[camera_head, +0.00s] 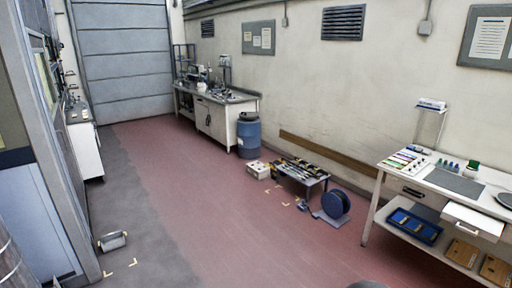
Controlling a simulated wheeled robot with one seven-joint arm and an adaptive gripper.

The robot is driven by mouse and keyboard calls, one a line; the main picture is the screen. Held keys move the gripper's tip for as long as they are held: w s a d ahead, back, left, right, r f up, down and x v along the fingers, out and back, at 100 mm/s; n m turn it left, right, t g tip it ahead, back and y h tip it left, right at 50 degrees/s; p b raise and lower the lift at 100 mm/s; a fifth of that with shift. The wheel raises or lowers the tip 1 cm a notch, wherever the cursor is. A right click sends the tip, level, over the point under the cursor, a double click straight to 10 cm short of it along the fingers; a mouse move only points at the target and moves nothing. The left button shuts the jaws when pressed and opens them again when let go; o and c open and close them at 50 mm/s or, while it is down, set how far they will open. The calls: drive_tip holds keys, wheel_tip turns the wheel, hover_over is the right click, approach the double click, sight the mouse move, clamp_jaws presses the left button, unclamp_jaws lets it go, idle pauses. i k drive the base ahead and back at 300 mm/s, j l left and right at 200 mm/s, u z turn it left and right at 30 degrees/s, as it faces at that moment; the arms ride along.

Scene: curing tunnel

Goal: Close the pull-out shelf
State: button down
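A white drawer-like front (472,220) with a handle juts out from under the top of the workbench (445,178) at the right. It looks pulled out toward the aisle, and its right part is near the frame edge. I cannot tell for sure whether this is the pull-out shelf of the task. My gripper is not in view.
A low rack (300,172) with tools, a dark blue reel (336,204) and a white box (258,169) stand on the floor mid-room. A blue barrel (248,135) stands by the far bench (215,115). A small metal object (112,241) lies at lower left. The red floor (230,220) between is clear.

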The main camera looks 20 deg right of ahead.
sight(471, 221)
drive_tip(key=i+l+z, duration=0.1)
drive_tip(key=i+z, duration=0.75)
drive_tip(key=i+j+z, duration=0.2)
drive_tip(key=i+z, duration=0.25)
drive_tip(key=i+l+z, duration=0.25)
drive_tip(key=i+z, duration=0.15)
drive_tip(key=i, duration=0.4)
drive_tip(key=i+z, duration=0.35)
drive_tip(key=i, duration=0.4)
drive_tip(key=i+j+z, duration=0.25)
drive_tip(key=i+z, duration=0.15)
drive_tip(key=i, duration=0.4)
